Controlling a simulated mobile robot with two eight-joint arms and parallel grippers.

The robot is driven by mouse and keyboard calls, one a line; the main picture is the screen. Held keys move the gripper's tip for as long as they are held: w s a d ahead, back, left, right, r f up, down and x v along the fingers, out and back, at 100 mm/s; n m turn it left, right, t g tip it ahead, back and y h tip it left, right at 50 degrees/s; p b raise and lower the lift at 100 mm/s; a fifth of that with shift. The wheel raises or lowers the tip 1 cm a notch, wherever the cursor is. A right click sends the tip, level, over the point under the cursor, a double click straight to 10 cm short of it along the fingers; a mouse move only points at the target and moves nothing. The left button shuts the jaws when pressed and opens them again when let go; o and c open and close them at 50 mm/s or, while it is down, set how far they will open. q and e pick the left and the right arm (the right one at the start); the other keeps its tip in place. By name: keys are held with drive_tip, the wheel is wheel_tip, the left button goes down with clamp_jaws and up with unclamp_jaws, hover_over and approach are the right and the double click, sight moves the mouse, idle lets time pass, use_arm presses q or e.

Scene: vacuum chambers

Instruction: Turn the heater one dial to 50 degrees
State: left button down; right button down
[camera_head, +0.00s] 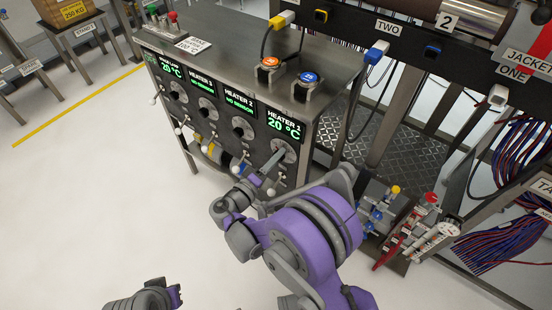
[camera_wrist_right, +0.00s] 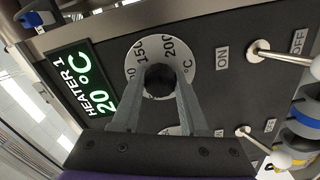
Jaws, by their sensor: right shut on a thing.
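The heater one dial (camera_wrist_right: 178,51) is a pale scale ring marked with 150, 200 and °C, with a dark knob (camera_wrist_right: 159,78) at its centre. In the head view the dial (camera_head: 290,151) sits under the HEATER 1 display (camera_head: 283,125), which reads 20 °C. My right gripper (camera_head: 273,160) reaches up to it from below. In the right wrist view its two grey fingers (camera_wrist_right: 160,92) are shut on the knob, one on each side, and hide the lower part of the ring.
Other dials (camera_head: 243,128) sit along the panel to the left. A lever switch (camera_wrist_right: 262,50) with ON and OFF labels stands beside the dial, with another below it. Orange and blue buttons (camera_head: 308,77) are on top of the cabinet. Open floor lies left.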

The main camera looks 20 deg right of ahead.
drive_tip(key=shift+n, duration=0.9)
drive_tip(key=shift+c, duration=2.1)
unclamp_jaws()
drive_tip(key=v, duration=1)
drive_tip(key=shift+s+a+p, duration=0.3)
drive_tip(key=shift+p, duration=0.1)
